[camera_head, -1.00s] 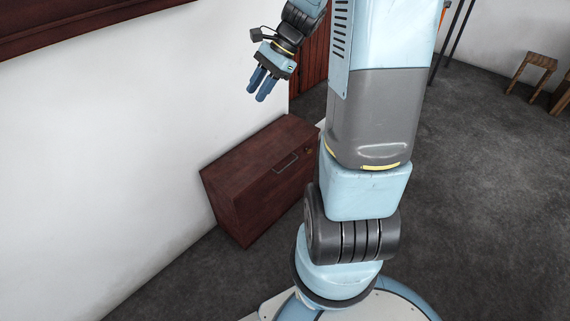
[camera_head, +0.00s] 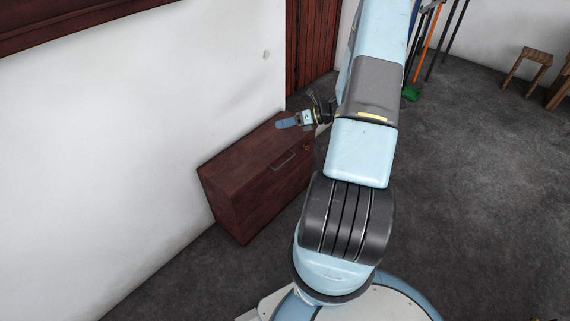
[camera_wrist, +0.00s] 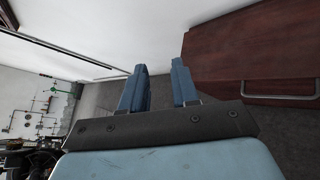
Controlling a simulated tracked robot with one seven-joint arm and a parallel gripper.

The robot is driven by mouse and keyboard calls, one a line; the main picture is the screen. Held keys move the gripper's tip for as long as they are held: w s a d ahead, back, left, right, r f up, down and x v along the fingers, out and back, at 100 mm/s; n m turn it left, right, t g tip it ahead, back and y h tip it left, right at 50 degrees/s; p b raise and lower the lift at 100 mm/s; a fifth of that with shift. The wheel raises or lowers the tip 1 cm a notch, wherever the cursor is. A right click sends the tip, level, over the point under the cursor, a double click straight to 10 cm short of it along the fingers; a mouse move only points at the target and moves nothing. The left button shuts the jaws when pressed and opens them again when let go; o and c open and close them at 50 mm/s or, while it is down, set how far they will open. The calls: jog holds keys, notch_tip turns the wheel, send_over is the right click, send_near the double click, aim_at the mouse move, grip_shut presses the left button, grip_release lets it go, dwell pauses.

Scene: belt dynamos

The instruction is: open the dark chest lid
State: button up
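The dark red-brown wooden chest (camera_head: 258,178) stands on the floor against the white wall, its lid closed. A metal bar handle (camera_head: 283,161) is on its front side. My gripper (camera_head: 279,124) is by the chest's far end at about lid height in the head view; whether it touches cannot be told. In the wrist view my gripper's two blue fingers (camera_wrist: 158,88) are apart with nothing between them. The chest (camera_wrist: 240,55) fills the upper right there, with its handle (camera_wrist: 278,89) to the right of the fingers.
A reddish wooden door (camera_head: 311,45) is in the wall behind the chest. Long-handled tools, one with a green head (camera_head: 411,93), lean at the back. A wooden stool (camera_head: 527,72) stands at the far right. The grey floor (camera_head: 470,190) right of my arm is clear.

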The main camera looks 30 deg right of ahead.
jog(key=s+d+f+m+t+h, duration=0.1)
jog(key=d+f+m+t, duration=0.15)
jog(key=f+m, duration=0.35)
jog(key=s+d+f+m+t+h, duration=0.1)
jog(key=d+f+m+t, duration=0.15)
jog(key=f, duration=0.55)
jog(key=m+t+h, duration=0.2)
jog(key=m+h, duration=0.2)
jog(key=m, duration=0.5)
send_near(285, 162)
jog(key=x, duration=1)
jog(key=shift+w+a+f, duration=0.1)
jog(key=shift+f, duration=0.25)
grip_shut()
